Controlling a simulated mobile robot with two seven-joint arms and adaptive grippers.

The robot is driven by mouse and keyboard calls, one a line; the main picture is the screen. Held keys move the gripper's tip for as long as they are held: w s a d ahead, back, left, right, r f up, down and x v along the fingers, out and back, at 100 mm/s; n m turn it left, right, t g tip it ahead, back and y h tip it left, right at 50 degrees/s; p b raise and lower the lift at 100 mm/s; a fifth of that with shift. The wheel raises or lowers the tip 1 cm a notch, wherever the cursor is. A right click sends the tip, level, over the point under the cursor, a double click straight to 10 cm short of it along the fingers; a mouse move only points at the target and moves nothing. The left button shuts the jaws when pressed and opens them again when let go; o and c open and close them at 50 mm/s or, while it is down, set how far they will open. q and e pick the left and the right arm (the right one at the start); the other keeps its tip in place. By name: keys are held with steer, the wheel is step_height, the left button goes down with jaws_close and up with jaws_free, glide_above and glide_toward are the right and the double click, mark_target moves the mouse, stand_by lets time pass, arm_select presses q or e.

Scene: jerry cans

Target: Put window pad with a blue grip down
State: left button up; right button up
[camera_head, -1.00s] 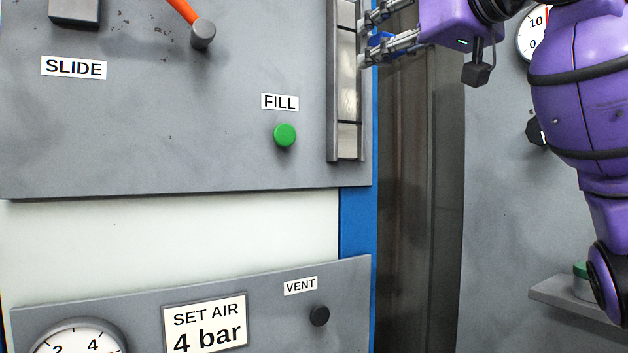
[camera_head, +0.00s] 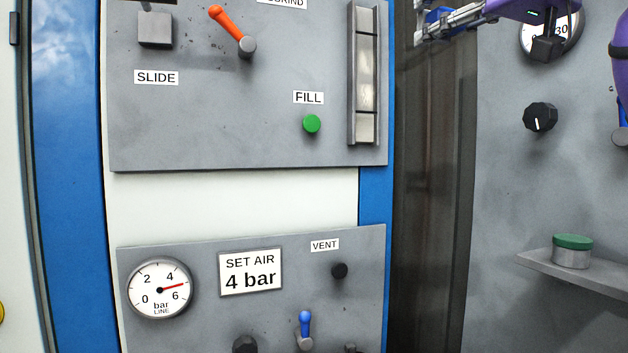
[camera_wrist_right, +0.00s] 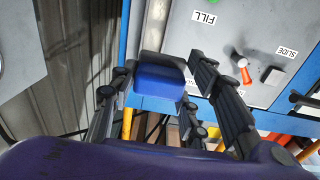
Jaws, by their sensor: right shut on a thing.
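The window pad has a blue grip (camera_wrist_right: 160,80) and a dark grey pad part beyond it, seen in the right wrist view. My right gripper (camera_wrist_right: 158,88) is shut on the pad, with a finger on each side of the blue grip. In the head view my right gripper (camera_head: 432,28) is at the top, right of the upper panel, and a bit of the blue grip (camera_head: 436,15) shows between its fingers. The pad is held in the air. My left gripper is in neither view.
The upper grey panel (camera_head: 230,120) carries an orange lever (camera_head: 228,27), a green FILL button (camera_head: 312,124) and a vertical window strip (camera_head: 366,80). A lower panel has a gauge (camera_head: 160,288). At right, a small shelf (camera_head: 540,262) holds a green-topped round tin (camera_head: 572,250).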

step_height(320, 180, up, 7)
steer(key=s+a, duration=0.1)
steer(key=a, duration=0.1)
steer(key=w+a+f, duration=0.3)
steer(key=f, duration=0.8)
steer(key=w+a+f, duration=0.2)
steer(key=f, duration=0.9)
steer(key=w+a+f, duration=0.3)
steer(key=f, duration=0.8)
steer(key=s+d+f+m+h, duration=0.1)
steer(key=s+f, duration=0.4)
steer(key=f, duration=0.9)
steer(key=s+d+f+m+h, duration=0.1)
steer(key=s+d+f, duration=0.3)
steer(key=f, duration=0.9)
steer(key=s+d+f+m+h, duration=0.1)
steer(key=s+d+f+h, duration=0.2)
steer(key=s+f, duration=0.5)
step_height(320, 180, down, 7)
steer(key=shift+r+m+t+h, duration=0.2)
steer(key=shift+m+t+h, duration=0.1)
steer(key=shift+t, duration=0.1)
